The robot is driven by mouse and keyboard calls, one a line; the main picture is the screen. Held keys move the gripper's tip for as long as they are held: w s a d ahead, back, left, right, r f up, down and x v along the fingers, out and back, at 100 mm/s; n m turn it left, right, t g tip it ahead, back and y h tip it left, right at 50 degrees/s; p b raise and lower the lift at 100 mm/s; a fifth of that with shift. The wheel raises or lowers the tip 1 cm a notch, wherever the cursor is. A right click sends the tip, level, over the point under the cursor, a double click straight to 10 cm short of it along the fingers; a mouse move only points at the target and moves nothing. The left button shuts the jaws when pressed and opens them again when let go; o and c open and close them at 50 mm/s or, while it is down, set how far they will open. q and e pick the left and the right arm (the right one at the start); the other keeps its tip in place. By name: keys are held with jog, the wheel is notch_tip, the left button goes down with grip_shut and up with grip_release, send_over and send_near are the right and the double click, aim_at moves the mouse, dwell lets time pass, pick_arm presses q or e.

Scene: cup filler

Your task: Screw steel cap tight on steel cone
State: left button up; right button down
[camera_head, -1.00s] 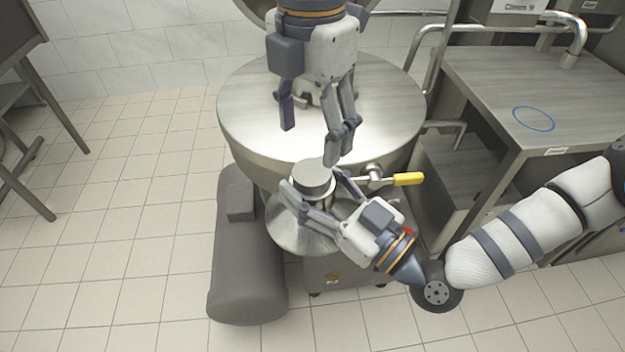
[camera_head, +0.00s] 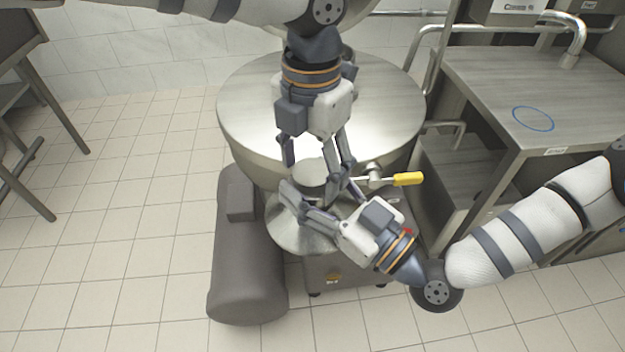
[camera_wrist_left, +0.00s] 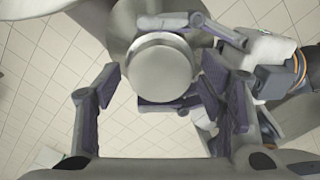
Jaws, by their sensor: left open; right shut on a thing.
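The steel cap (camera_head: 310,174) is a round grey disc, and it also shows in the left wrist view (camera_wrist_left: 159,68). It sits on top of the steel cone (camera_head: 290,238), which flares out below it. My left gripper (camera_head: 318,176) is open, pointing down, with one finger on each side of the cap. In the left wrist view its fingers (camera_wrist_left: 165,98) stand apart from the cap's rim. My right gripper (camera_head: 316,203) is shut around the cone's upper part just below the cap. The cap partly hides its fingertips, and the exact contact is hard to see.
A large steel drum (camera_head: 245,110) stands behind the cone. A valve handle with a yellow grip (camera_head: 408,179) sticks out to the right. A grey motor housing (camera_head: 247,265) is at the left. A steel table (camera_head: 560,90) stands at the right. The tiled floor is clear.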

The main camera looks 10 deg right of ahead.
pick_arm(q)
jog(key=c, duration=1.2)
jog(key=shift+m, duration=0.9)
jog(key=o, duration=1.4)
jog(key=shift+c, duration=0.2)
jog(key=shift+r, duration=0.1)
notch_tip(320, 180, up, 12)
